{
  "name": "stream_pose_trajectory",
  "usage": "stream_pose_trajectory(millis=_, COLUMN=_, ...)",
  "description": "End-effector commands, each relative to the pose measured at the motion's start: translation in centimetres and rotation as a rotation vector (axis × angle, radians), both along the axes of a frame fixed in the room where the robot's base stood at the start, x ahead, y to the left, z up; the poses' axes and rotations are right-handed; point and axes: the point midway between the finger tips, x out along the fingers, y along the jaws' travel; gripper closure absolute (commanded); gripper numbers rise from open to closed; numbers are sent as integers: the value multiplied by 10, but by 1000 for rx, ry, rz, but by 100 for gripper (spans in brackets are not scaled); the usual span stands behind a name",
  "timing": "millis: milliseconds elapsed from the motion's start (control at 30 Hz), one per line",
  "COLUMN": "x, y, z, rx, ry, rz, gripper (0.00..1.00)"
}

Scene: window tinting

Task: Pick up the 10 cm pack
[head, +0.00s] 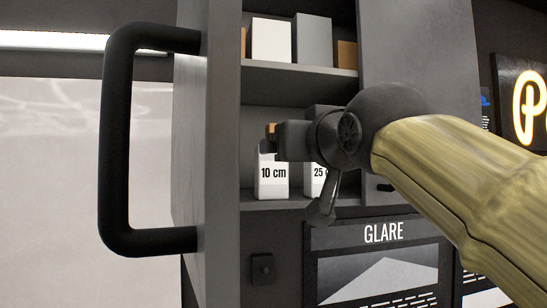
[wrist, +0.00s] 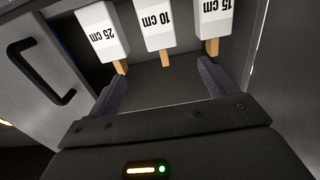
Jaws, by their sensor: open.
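The 10 cm pack (head: 272,182) is a white labelled box standing upright on the lower cabinet shelf, its top partly hidden behind my gripper in the head view. In the wrist view the 10 cm pack (wrist: 160,22) appears upside down, with a tan stub at its top end. My gripper (head: 268,145) is at the height of the pack's upper part. In the wrist view my gripper (wrist: 163,78) is open and empty, with its dark fingers spread. The 10 cm pack lies ahead, roughly between them, and the tan stub shows a gap to the palm.
The 25 cm pack (wrist: 103,32) and 15 cm pack (wrist: 212,18) flank it; the 25 cm pack is partly hidden in the head view. An open door with a large black handle (head: 118,140) stands at left. An upper shelf (head: 300,68) holds more boxes.

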Motion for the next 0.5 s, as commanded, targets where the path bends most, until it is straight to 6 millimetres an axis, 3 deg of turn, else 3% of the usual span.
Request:
stream_pose_trajectory(millis=267, x=3, y=1, z=-2, rx=-1, ry=3, rz=0, gripper=15)
stream_pose_trajectory(millis=500, x=34, y=10, z=1, rx=-2, ry=8, rz=0, gripper=15)
